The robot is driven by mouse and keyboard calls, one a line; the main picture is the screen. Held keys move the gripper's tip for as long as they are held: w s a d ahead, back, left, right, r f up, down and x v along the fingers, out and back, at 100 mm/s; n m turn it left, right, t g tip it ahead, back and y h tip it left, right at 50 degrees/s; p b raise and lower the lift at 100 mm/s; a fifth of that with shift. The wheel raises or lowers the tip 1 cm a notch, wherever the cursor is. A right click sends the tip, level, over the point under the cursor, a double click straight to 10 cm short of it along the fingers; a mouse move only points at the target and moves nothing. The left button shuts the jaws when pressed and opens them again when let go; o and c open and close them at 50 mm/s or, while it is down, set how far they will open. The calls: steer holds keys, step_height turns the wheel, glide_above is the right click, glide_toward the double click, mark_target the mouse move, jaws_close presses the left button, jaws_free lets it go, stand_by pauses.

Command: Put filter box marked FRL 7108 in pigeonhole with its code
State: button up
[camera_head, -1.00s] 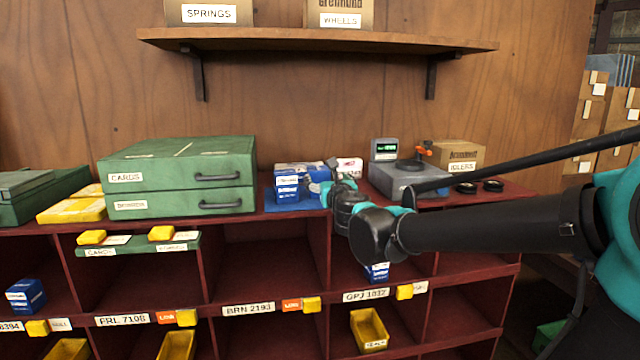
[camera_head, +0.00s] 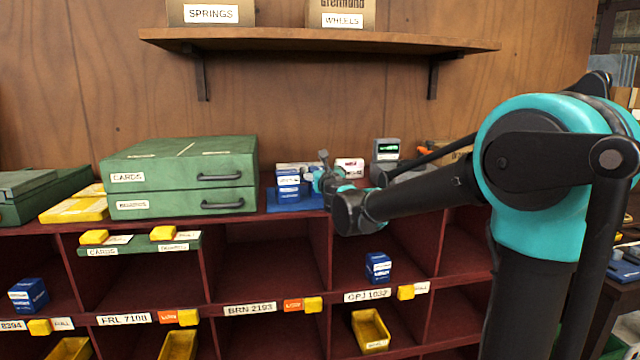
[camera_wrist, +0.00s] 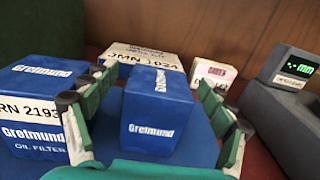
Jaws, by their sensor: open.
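In the wrist view my gripper (camera_wrist: 154,84) is open, with one finger on each side of a blue filter box (camera_wrist: 157,112). Gaps show between the fingers and this box. Its visible faces read Greitmund; I cannot read a code on it. A blue box marked with a partly hidden code ending RN 2193 (camera_wrist: 32,112) stands to its left. A box marked JMN 1024 (camera_wrist: 146,57) is behind. In the head view my gripper (camera_head: 318,180) is at the boxes on the cabinet top. The pigeonhole above the label FRL 7108 (camera_head: 124,320) looks empty.
Green drawer cases (camera_head: 180,180) stand left of the boxes. A grey device with a lit display (camera_head: 387,148) stands to the right. Yellow bins (camera_head: 370,330) fill lower holes.

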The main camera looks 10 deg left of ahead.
steer(key=shift+w+a, duration=0.15)
steer(key=shift+w, duration=0.3)
steer(key=c, duration=1.6)
steer(key=shift+c, duration=0.2)
step_height(320, 180, up, 20)
